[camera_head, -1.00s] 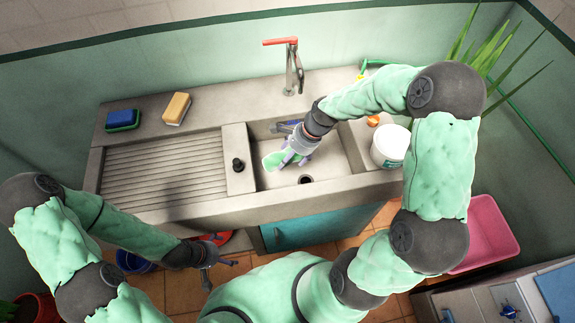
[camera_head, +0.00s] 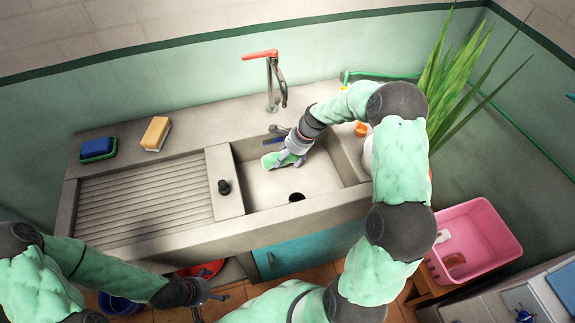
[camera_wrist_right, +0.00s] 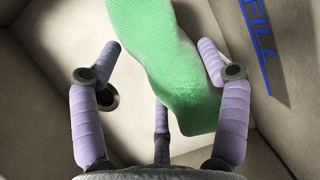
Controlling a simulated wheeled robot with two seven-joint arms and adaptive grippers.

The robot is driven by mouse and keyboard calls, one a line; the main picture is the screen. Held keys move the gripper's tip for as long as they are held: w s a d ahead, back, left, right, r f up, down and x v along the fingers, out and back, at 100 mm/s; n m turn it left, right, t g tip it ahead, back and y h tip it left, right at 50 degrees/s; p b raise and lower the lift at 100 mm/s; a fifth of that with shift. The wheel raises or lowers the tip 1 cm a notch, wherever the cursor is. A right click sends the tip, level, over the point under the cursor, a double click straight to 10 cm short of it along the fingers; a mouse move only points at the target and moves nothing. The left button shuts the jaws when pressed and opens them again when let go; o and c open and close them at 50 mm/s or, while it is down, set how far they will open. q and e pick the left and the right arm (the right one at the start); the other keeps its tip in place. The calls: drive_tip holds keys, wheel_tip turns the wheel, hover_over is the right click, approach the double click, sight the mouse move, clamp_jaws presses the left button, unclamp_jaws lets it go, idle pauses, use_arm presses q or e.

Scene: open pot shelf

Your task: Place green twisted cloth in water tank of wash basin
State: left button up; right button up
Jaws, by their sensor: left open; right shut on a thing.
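The green twisted cloth (camera_head: 272,160) is inside the basin's water tank (camera_head: 310,185), near its back left part. In the right wrist view the cloth (camera_wrist_right: 165,60) hangs between the purple fingers of my right gripper (camera_wrist_right: 160,70). My right gripper (camera_head: 290,158) is shut on the cloth, low in the tank; I cannot tell whether the cloth touches the bottom. The blue FILL mark (camera_wrist_right: 258,45) shows on the tank wall in the wrist view. My left gripper (camera_head: 208,302) is open and empty, below the front of the basin.
A drain hole (camera_head: 297,197) is in the tank floor. A red-handled tap (camera_head: 272,80) rises behind. A blue sponge (camera_head: 98,148) and a yellow sponge (camera_head: 156,133) lie on the back ledge. A pink tub (camera_head: 475,240) is at right.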

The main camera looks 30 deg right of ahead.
sight(288, 162)
drive_tip(key=shift+w+d+f, duration=0.4)
drive_tip(key=shift+w+f, duration=0.05)
drive_tip(key=shift+f, duration=0.2)
wheel_tip(288, 162, down, 3)
drive_tip(key=shift+w+f+b, duration=0.1)
drive_tip(key=shift+f+b, duration=0.05)
drive_tip(key=shift+b, duration=1.1)
drive_tip(key=shift+f, duration=0.1)
drive_tip(key=o, duration=1.4)
